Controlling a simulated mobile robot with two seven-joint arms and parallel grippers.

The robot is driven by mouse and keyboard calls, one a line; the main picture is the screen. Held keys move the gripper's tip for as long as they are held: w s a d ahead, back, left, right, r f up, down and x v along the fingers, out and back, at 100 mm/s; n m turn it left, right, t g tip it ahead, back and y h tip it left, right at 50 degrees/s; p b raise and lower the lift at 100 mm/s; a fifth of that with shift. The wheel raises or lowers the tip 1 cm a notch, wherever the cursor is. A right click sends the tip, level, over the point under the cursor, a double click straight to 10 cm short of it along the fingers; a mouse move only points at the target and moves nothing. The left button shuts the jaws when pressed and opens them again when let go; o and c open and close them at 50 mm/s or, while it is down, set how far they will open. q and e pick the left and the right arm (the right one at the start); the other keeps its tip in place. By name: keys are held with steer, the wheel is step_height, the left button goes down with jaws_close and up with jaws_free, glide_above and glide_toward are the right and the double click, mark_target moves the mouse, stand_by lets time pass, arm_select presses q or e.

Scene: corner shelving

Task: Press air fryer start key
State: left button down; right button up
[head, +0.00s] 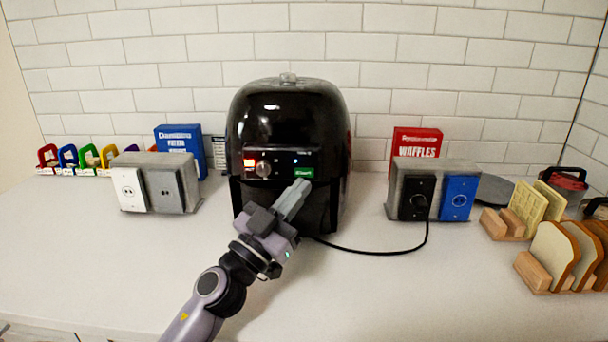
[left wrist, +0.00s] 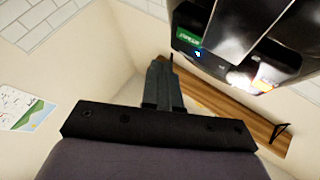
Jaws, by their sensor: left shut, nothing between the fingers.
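A black air fryer (head: 285,120) stands on the counter against the tiled wall. Its front panel has a lit display, a round knob and a green start key (head: 303,172) at the right end. The air fryer also shows in the left wrist view (left wrist: 235,55), with the green start key (left wrist: 188,36) at its upper left. My left gripper (head: 301,188) is shut and empty. Its fingertips are just below the start key in the head view; I cannot tell whether they touch it. In the left wrist view the closed fingers (left wrist: 163,66) point toward the panel. My right gripper is not in view.
A grey outlet box (head: 155,160) and a blue box (head: 182,145) stand left of the fryer. Another outlet box (head: 400,170), with the plugged-in black cord (head: 375,252), and a red waffles box (head: 417,142) are right. Bread racks (head: 540,272) sit far right. The front counter is clear.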

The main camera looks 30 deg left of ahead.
mark_target(313, 164)
arm_select(q)
steer(key=shift+w+a, duration=0.35)
steer(key=shift+w, duration=0.25)
steer(key=shift+w+a, duration=0.35)
steer(key=shift+w, duration=0.2)
stand_by(1.3)
steer(key=shift+w+a, duration=0.2)
steer(key=shift+w, duration=0.15)
steer(key=shift+w+a, duration=0.2)
steer(key=shift+w, duration=0.05)
stand_by(0.5)
stand_by(0.4)
steer(key=shift+s+d, duration=0.4)
steer(key=shift+s, duration=0.25)
steer(key=shift+s+d+p, duration=0.2)
steer(key=shift+s+d, duration=0.25)
steer(key=shift+s, duration=0.25)
steer(key=shift+s+d+p, duration=0.25)
steer(key=shift+s+d, duration=0.15)
steer(key=shift+s, duration=0.35)
steer(key=shift+s+d+p, duration=0.2)
steer(key=shift+s+d, duration=0.25)
steer(key=shift+s, duration=0.25)
